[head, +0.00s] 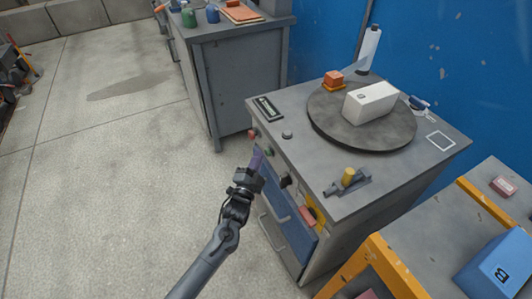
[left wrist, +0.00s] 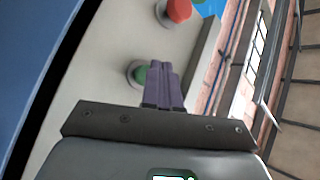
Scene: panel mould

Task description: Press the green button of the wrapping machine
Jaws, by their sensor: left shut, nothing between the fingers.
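The wrapping machine (head: 262,118) is a grey cabinet with a dark round turntable (head: 335,132) on top. Its green button (left wrist: 139,76) shows in the left wrist view, in a pale ring on the panel. My left gripper (head: 257,158) is at the machine's front, close to the button panel. In the left wrist view its purple fingers (left wrist: 163,84) are shut and empty. The tips overlap the green button's right side in that picture; I cannot tell whether they touch it. In the head view the gripper is beside the button area. My right gripper is not in view.
A red button (left wrist: 178,10) sits near the green one. A white box (head: 370,102) and an orange block (head: 333,78) are on the turntable. A yellow-topped fitting (head: 348,178) stands on the machine's near edge. The floor at left is open.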

